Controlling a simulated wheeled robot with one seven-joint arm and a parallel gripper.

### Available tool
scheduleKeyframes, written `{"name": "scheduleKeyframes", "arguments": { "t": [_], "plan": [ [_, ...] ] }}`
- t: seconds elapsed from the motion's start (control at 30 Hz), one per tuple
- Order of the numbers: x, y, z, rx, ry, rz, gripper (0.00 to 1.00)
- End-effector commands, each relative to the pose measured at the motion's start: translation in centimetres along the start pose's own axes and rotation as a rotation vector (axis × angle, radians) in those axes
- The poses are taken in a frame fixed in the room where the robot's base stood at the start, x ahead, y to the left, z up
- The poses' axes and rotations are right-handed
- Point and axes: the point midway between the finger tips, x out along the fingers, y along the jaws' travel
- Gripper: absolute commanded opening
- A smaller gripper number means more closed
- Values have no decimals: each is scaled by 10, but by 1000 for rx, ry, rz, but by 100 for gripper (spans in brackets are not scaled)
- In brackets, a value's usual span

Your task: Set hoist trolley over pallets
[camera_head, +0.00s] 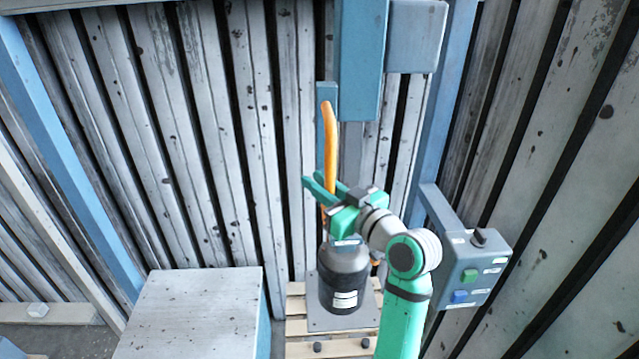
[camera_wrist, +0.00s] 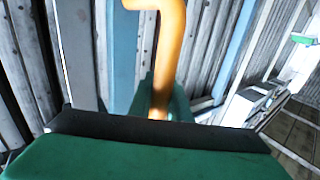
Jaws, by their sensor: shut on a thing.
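An orange bar (camera_head: 328,140) hangs in front of a narrow blue plate, below the blue overhead housing (camera_head: 360,50); I cannot tell which part is the hoist trolley. My gripper (camera_head: 322,189) is shut on this bar near its lower part. In the wrist view the orange bar (camera_wrist: 168,60) runs down to the green fingers (camera_wrist: 160,104), and its top bends left. A wooden pallet (camera_head: 300,328) lies below, with a grey plate on it. A black cylinder (camera_head: 344,278) with a white label is over the plate; my gripper hides its top, and I cannot tell whether it hangs or stands.
A large pale block (camera_head: 195,310) stands left of the pallet. A grey control box (camera_head: 472,268) with a knob and green and blue buttons is at right, close to my arm. Ribbed metal walls close the back and right. A blue post stands at left.

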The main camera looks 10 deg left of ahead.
Motion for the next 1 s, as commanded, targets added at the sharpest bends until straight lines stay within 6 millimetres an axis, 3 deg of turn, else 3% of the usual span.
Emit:
{"name": "scheduleKeyframes", "arguments": {
  "t": [0.2, 0.23, 0.3, 0.67, 1.0],
  "plan": [
    [-4, 7, 0, 1, 1, 16, 0],
    [-4, 7, 0, 1, 0, 16, 24],
    [-4, 7, 0, 1, 0, 15, 36],
    [-7, 4, 1, 2, -1, 10, 36],
    [-62, 5, 1, 1, 0, 14, 36]
  ]
}}
